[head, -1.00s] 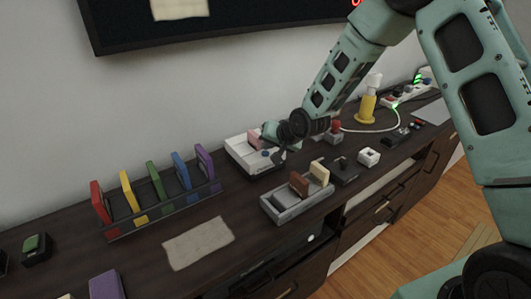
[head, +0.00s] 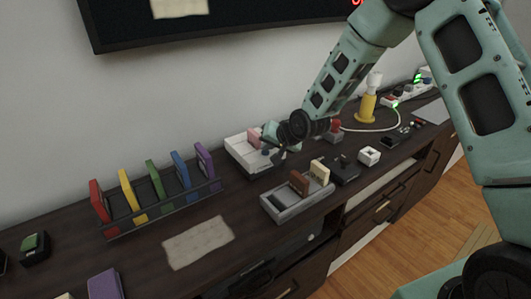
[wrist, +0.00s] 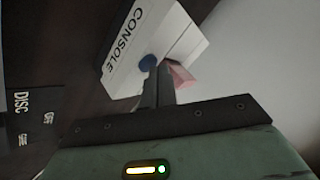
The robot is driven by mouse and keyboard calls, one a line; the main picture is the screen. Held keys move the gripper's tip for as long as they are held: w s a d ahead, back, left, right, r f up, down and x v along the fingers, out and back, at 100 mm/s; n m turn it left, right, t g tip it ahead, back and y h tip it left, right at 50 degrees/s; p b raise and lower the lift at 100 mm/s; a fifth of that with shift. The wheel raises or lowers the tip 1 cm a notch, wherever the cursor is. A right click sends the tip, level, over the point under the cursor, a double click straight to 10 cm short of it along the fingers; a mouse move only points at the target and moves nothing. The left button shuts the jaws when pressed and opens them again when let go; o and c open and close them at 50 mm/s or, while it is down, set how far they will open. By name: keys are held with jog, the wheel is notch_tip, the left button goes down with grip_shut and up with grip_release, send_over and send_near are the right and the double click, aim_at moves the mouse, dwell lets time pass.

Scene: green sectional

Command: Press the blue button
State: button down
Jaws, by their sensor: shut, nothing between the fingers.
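The white console (head: 238,148) lies on the dark cabinet top, against the wall. It also shows in the wrist view (wrist: 135,60), with the word CONSOLE on its side. The round blue button (wrist: 148,62) is on the console; in the head view it is a small blue spot (head: 265,152). My gripper (wrist: 156,68) is shut and empty, its fingertips right beside the blue button and partly overlapping it in the wrist view. I cannot tell whether they touch it. In the head view my gripper (head: 277,152) is over the console's right end. A pink block (wrist: 182,75) stands at the console, close to the fingers.
A rack (head: 165,212) with several coloured cases stands left. A grey tray (head: 285,209) with brown and cream blocks is in front. A joystick (head: 343,168), a red-topped device (head: 334,130) and a yellow lamp base (head: 367,108) stand right. A paper sheet (head: 198,242) lies in front.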

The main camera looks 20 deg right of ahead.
dwell(0.8)
jog(key=shift+r+p, duration=0.4)
jog(key=shift+r, duration=0.1)
notch_tip(320, 180, up, 6)
jog(key=p, duration=0.4)
dwell(0.4)
